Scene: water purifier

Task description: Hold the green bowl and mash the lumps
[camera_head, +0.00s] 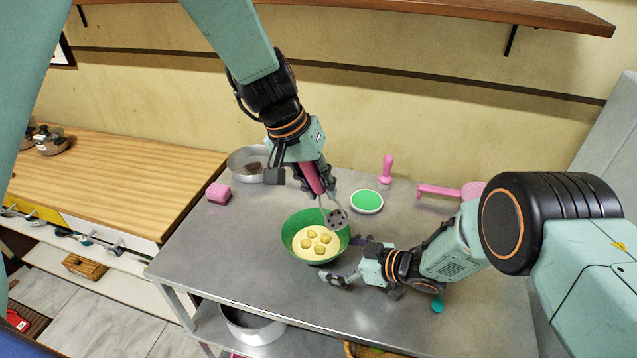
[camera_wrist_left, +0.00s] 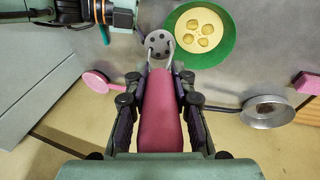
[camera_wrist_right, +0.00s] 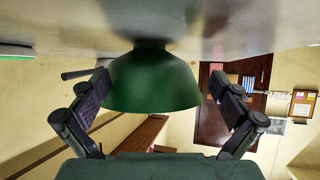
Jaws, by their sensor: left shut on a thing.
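The green bowl (camera_head: 288,240) stands on the metal table and holds a cream-coloured mash with several yellow lumps (camera_head: 312,234). My left gripper (camera_head: 313,178) is shut on the dark pink handle of a masher (camera_wrist_left: 162,115). The masher's round perforated head (camera_head: 336,219) hangs over the bowl's far right rim in the head view, beside the lumps. My right gripper (camera_head: 348,260) is low at the bowl's near right side. In the right wrist view its fingers are open on either side of the bowl (camera_wrist_right: 150,82), with gaps visible.
A metal pan (camera_head: 246,160) and a pink block (camera_head: 218,193) are at the back left. A green-topped white dish (camera_head: 367,202), a pink upright tool (camera_head: 387,170) and a pink long-handled utensil (camera_head: 440,191) are at the back right. The front left tabletop is clear.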

